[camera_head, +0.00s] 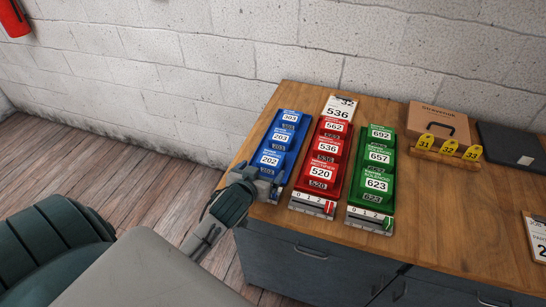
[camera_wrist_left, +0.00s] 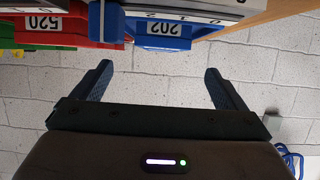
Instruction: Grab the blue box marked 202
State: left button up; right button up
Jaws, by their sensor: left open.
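The blue box marked 202 (camera_head: 268,161) is the nearest of the blue boxes, below those marked 203 (camera_head: 281,138) and 303 (camera_head: 290,118). My left gripper (camera_head: 262,178) is at the front of the blue column and hides its front end. In the left wrist view, the blue box marked 202 (camera_wrist_left: 150,42) shows upside down at the top. My left gripper's two fingers (camera_wrist_left: 158,75) are open and empty, spread to either side below that box, with their tips seemingly just short of it. My right gripper is not in view.
A red column (camera_head: 321,173) and a green column (camera_head: 376,184) of numbered boxes stand to the right on the wooden bench top (camera_head: 440,230). A card marked 536 (camera_head: 338,110) stands behind the red one. Yellow tags (camera_head: 448,147) and a cardboard box (camera_head: 437,117) lie farther right.

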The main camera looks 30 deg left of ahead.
aim_at(271, 158)
pick_arm(q)
jog(key=shift+x, duration=0.8)
jog(key=shift+w+a, duration=0.1)
jog(key=shift+w, duration=0.2)
jog(key=p+x, duration=0.2)
jog(key=x, duration=0.2)
jog(key=shift+a, duration=0.1)
jog(key=shift+w+a+f+p, duration=0.1)
jog(key=shift+w+f+p, duration=0.25)
jog(key=shift+w, duration=0.1)
jog(key=c, duration=1.1)
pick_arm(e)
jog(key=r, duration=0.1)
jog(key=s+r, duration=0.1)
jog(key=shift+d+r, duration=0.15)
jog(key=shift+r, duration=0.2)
pick_arm(q)
jog(key=shift+r, duration=0.1)
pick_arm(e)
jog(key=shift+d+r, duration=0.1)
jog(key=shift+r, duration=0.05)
